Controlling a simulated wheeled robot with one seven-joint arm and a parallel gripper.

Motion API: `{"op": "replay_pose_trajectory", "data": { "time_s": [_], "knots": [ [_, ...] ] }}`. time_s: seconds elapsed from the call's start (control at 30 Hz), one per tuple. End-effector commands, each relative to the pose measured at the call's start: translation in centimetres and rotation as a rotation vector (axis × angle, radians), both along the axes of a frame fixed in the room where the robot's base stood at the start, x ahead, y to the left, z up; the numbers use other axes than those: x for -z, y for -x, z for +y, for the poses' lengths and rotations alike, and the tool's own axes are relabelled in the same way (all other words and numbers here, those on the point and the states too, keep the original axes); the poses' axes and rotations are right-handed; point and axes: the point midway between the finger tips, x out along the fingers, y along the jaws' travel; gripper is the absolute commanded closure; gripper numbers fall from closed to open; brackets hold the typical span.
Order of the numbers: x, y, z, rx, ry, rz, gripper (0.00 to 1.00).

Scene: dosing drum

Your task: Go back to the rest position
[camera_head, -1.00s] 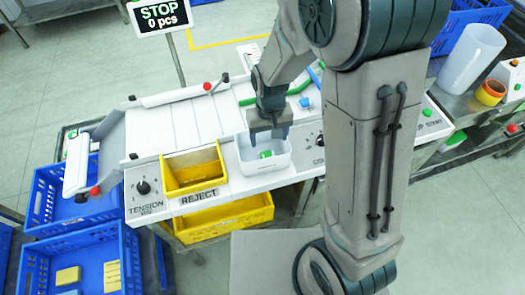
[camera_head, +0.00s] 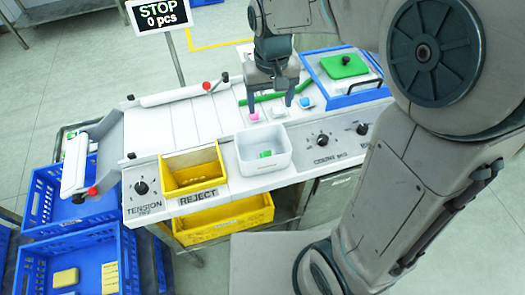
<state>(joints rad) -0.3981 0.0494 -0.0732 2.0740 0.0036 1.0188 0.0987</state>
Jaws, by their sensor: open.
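My gripper (camera_head: 271,100) is open above the machine's white top, behind the white bin (camera_head: 284,146). Nothing shows between its fingers. The white bin stands on the machine's front ledge and holds a small green piece (camera_head: 265,154). A small pink piece (camera_head: 254,116) lies on the machine top near the left fingertip. Small pieces with blue (camera_head: 305,102) lie to the right of the gripper. My arm covers much of the right side of the view.
A yellow reject bin (camera_head: 194,172) is left of the white bin, with another yellow bin (camera_head: 222,219) below. A blue frame with a green-topped lid (camera_head: 343,66) stands at back right. Blue crates (camera_head: 78,262) stand at lower left. A display (camera_head: 159,14) reads STOP, 0 pcs.

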Motion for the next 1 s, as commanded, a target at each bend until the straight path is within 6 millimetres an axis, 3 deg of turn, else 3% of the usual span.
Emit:
{"op": "replay_pose_trajectory", "data": {
  "time_s": [0.33, 0.47, 0.73, 1.0],
  "knots": [
    [-0.1, 0.1, -0.1, 0.002, -0.002, -0.003, 0.3],
    [-0.9, 0.9, -1.5, 0.021, -0.013, -0.028, 0.3],
    [-3.6, 5.8, -7.1, 0.111, -0.046, -0.159, 0.3],
    [-4.1, 10.9, -11.0, 0.192, -0.042, -0.283, 0.3]
  ]
}}
